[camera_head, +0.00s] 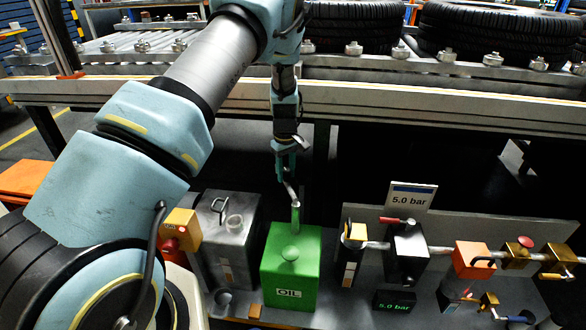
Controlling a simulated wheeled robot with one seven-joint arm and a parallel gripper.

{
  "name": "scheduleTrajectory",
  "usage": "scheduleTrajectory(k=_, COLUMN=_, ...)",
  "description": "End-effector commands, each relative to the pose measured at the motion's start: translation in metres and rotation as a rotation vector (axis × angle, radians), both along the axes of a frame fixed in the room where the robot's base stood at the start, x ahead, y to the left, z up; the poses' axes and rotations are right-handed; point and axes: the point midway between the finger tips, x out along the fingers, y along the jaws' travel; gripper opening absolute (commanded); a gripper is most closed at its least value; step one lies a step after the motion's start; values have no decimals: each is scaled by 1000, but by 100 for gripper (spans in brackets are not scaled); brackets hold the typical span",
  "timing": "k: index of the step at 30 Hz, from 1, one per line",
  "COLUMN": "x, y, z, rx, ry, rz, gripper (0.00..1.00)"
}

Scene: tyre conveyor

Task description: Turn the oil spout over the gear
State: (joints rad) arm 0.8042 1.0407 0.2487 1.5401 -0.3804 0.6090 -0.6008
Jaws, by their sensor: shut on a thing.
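The green oil box (290,262), marked OIL, stands on the grey bench below the conveyor. A pale green post rises above its top, with a thin curved metal spout (290,191) at its upper end. My gripper (286,173) points down and is shut on the upper end of the spout. The fingers are small here and partly hide that end. I cannot make out a gear for certain in this view.
A grey metal box (230,235) with a handle stands left of the oil box. Valves and a pipe (438,250) run to the right, below a "5.0 bar" sign (411,196). The conveyor rail (420,88) and tyres (500,32) are behind.

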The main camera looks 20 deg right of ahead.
Motion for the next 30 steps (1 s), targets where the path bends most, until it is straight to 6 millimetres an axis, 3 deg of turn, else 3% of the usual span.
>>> scheduleTrajectory(k=14, x=-9, y=40, z=3, rx=1, ry=0, rz=455, gripper=0)
scheduleTrajectory(k=30, x=-37, y=75, z=3, rx=2, ry=0, rz=958, gripper=0)
